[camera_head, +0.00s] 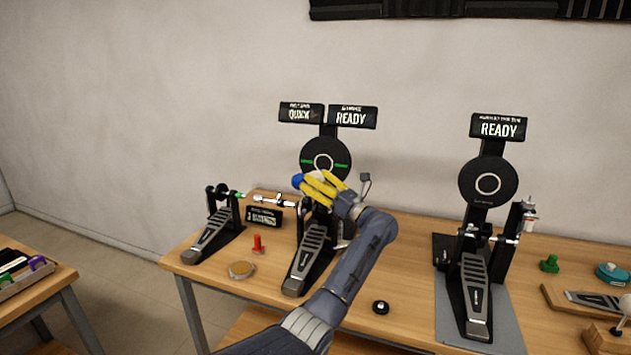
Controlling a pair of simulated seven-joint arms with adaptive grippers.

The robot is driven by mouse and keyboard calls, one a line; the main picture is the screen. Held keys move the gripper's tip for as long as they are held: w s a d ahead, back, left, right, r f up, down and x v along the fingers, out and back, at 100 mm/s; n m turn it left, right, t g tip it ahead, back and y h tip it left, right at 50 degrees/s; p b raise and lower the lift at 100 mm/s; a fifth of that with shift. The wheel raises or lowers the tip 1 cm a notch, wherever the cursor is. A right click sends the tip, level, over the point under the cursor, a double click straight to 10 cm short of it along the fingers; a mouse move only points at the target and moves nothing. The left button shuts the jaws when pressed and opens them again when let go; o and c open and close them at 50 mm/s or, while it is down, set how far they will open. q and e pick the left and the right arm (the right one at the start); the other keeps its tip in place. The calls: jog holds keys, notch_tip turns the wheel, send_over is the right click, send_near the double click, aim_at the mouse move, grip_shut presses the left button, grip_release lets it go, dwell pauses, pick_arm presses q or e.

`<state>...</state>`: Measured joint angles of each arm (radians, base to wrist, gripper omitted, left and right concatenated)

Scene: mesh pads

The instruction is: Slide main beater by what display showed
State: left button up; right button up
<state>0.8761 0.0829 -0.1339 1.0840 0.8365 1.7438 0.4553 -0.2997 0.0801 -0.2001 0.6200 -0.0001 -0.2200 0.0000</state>
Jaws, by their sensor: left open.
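A round black mesh pad (325,155) with a white ring and two green marks stands at the middle of the table. Above it, one display (300,114) reads QUICK and another (352,118) reads READY. The main pedal (310,258) stands below the pad, and a second pedal (213,232) stands to its left. My left gripper (318,185), with yellow fingers, is open in front of the pad's lower edge. A small blue part (297,180) shows at its left end. The gripper and arm cover the upper main pedal, so I cannot make out its beater. My right gripper is not in view.
A second pad (488,180), with a READY display (498,128) and its own pedal (475,295), stands to the right. A red peg (257,243), round disc (242,269) and black knob (380,307) lie on the table (410,275). A green knob (549,263) is farther right.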

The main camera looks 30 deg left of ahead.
pick_arm(q)
grip_shut()
dwell(0.6)
